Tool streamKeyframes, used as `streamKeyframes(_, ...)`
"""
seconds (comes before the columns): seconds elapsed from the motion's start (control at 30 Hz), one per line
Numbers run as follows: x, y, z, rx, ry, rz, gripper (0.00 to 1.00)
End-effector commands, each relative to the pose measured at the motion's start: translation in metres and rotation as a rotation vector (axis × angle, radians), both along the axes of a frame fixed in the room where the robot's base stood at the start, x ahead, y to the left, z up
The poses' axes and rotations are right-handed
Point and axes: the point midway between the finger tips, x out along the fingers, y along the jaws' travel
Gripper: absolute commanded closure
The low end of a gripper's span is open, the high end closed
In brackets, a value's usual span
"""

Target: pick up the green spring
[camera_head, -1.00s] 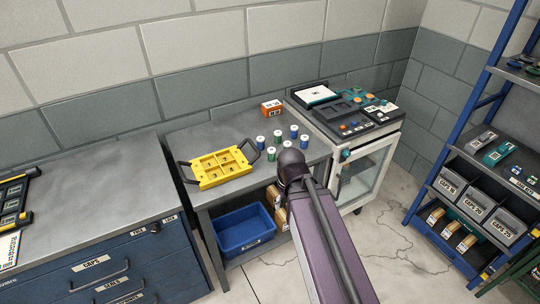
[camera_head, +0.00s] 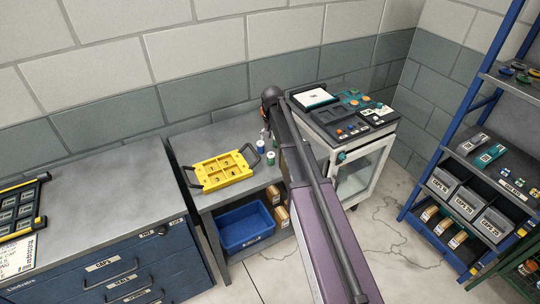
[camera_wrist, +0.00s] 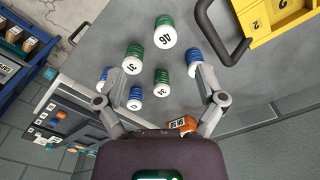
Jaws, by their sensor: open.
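In the wrist view, three green springs with white numbered faces stand on the grey bench top: one marked 46 (camera_wrist: 165,33) at the top, one (camera_wrist: 132,60) to the left, one (camera_wrist: 161,83) in the middle. Blue springs (camera_wrist: 193,58) stand among them. My gripper (camera_wrist: 162,76) is open and empty, its fingers spread either side of the middle green spring, seemingly above the group. In the head view, a green spring (camera_head: 270,157) shows left of my arm, which hides most of the others and my gripper.
A yellow tray (camera_head: 222,171) with black handles lies on the bench (camera_head: 190,150) left of the springs. An orange box (camera_wrist: 183,124) is close by my right finger. A machine (camera_head: 345,118) stands to the right, with shelving (camera_head: 470,150) beyond.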

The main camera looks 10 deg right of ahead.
Motion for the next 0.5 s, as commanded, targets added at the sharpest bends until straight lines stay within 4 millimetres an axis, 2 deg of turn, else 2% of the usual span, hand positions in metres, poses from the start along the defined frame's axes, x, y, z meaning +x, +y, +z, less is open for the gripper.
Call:
streamKeyframes(0.03,0.0111,0.0001,0.0043,0.0,0.0,-0.008,0.11)
streamKeyframes(0.13,0.0173,0.0003,0.0056,0.0,0.0,-0.02,0.11)
streamKeyframes(0.5,0.0174,0.0009,0.0048,0.0,0.0,-0.022,0.11)
